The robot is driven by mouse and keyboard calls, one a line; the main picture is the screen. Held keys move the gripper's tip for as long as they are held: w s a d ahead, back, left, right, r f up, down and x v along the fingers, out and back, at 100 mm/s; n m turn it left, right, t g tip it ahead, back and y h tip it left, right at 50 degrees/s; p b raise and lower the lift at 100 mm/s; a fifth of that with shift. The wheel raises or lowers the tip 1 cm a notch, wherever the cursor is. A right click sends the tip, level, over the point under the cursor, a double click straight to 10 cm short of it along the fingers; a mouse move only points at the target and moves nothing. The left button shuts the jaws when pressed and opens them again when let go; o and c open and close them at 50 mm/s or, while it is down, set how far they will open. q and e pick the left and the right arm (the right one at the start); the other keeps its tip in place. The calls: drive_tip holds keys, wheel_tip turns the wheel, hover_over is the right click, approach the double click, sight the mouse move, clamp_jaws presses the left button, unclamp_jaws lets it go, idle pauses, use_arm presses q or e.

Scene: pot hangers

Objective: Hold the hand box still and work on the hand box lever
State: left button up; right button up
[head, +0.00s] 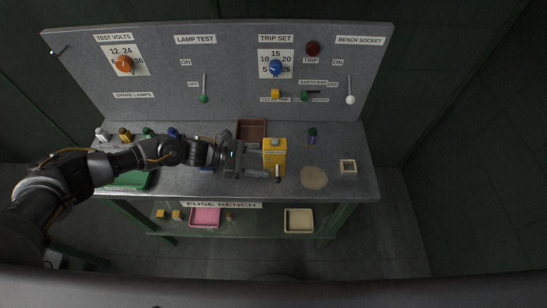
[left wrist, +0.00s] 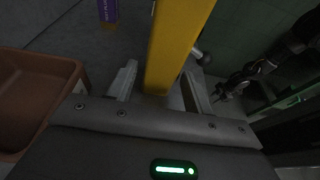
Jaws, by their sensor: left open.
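The hand box (head: 274,148) is a yellow block on the bench top, right of the bench's middle. A grey lever (head: 278,178) with a dark tip shows at its near side. In the left wrist view the yellow box (left wrist: 175,45) rises between the jaws, and a round grey knob (left wrist: 203,57) stands out at its right. My left gripper (head: 261,160) reaches in from the left. Its fingers are open, one at each side of the box, with a gap visible at the left finger (left wrist: 123,80).
A brown tray (head: 252,130) stands just behind the box. The upright panel (head: 235,65) with knobs and levers closes off the back.

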sight(271, 165)
use_arm(q)
drive_tip(key=shift+x, duration=1.8)
